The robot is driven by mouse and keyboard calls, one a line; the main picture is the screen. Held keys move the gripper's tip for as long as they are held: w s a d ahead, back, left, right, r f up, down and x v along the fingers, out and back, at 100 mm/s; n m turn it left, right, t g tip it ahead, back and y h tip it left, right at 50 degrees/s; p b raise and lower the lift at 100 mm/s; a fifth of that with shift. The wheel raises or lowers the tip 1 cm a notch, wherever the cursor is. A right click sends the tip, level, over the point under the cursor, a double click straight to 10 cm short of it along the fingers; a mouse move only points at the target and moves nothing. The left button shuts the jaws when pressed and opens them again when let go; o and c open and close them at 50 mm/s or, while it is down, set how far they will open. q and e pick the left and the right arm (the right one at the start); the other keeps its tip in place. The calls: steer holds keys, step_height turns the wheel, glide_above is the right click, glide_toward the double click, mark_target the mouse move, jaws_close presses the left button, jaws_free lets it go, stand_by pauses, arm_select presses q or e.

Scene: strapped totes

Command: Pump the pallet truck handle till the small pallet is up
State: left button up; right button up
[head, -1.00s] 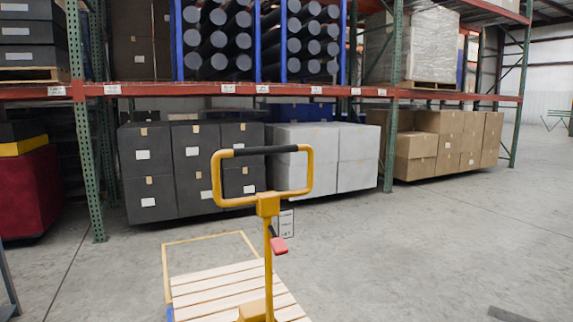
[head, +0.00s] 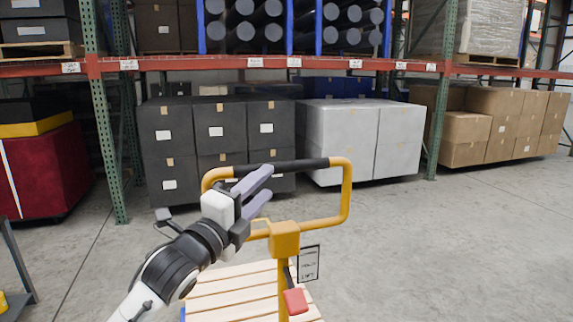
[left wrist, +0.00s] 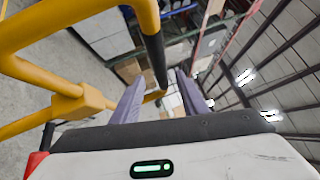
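The yellow pallet truck handle (head: 346,195) is a loop with a black grip (head: 300,166) along its top bar. It stands upright over the small wooden pallet (head: 230,292). A red lever (head: 295,301) sits on its stem. My left gripper (head: 262,185) is in front of the loop's left part, just below the black grip. In the left wrist view my two fingers (left wrist: 160,95) are apart, and the black grip (left wrist: 156,60) lies ahead, lined up with the gap. I cannot tell whether they touch it. The pallet's lower part is out of frame. My right gripper is not in view.
A rack with orange beams (head: 225,64) stands behind, with black boxes (head: 217,130), white boxes (head: 345,138) and brown cartons (head: 490,130) at floor level. A red box (head: 45,168) stands at left. The floor (head: 440,255) to the right is clear.

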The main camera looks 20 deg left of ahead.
mark_target(279, 172)
arm_select(q)
steer(key=p+x, duration=0.1)
steer(key=x, duration=0.8)
steer(key=shift+s, duration=0.1)
jaws_close()
